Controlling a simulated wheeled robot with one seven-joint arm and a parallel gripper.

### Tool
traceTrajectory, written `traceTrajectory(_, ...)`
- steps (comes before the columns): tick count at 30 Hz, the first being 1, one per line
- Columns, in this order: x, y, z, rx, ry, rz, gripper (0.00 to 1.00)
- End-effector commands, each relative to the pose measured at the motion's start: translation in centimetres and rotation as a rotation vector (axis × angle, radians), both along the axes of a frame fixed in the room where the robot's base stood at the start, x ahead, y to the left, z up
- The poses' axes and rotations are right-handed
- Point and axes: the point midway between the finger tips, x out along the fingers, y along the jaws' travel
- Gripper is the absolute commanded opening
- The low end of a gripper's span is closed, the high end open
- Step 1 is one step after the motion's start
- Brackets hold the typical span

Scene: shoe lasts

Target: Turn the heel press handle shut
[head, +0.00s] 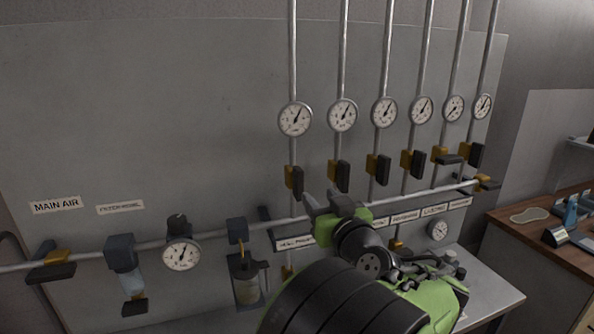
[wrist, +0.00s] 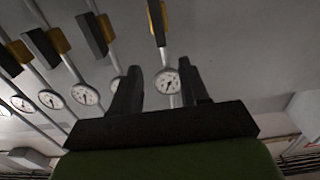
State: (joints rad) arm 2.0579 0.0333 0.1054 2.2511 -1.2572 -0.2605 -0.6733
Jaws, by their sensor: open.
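The label under the leftmost vertical pipe seems to read "HEEL PRESS" (head: 295,243), partly hidden by my gripper. Above it, the valve on that pipe has a brass body and a dark heel press handle (head: 294,180), which stands in line with the pipe. In the wrist view, which looks upside down, the rightmost handle (wrist: 157,22) seems to be the same one, beyond my fingertips. My gripper (head: 325,203) is open and empty, just right of and below that handle in the head view. Its two dark fingers stand apart in the wrist view (wrist: 160,78). I see no contact.
Several similar handles sit close by on the right; the one on the fifth pipe (head: 447,157) lies across its pipe. Round gauges (head: 295,119) hang above. A horizontal main pipe (head: 220,235) runs below, with a filter bowl (head: 247,285). A wooden bench (head: 520,240) stands right.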

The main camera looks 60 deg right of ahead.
Motion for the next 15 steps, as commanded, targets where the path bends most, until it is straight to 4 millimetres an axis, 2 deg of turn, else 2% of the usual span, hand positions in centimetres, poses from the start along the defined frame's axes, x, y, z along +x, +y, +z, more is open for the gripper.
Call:
traceTrajectory(1,1.0,-0.9,0.5,0.003,-0.001,0.007,0.45)
traceTrajectory(9,5.9,-5.7,0.6,0.004,-0.002,0.006,0.45)
traceTrajectory(15,8.4,-8.3,0.4,0.003,0.000,0.003,0.45)
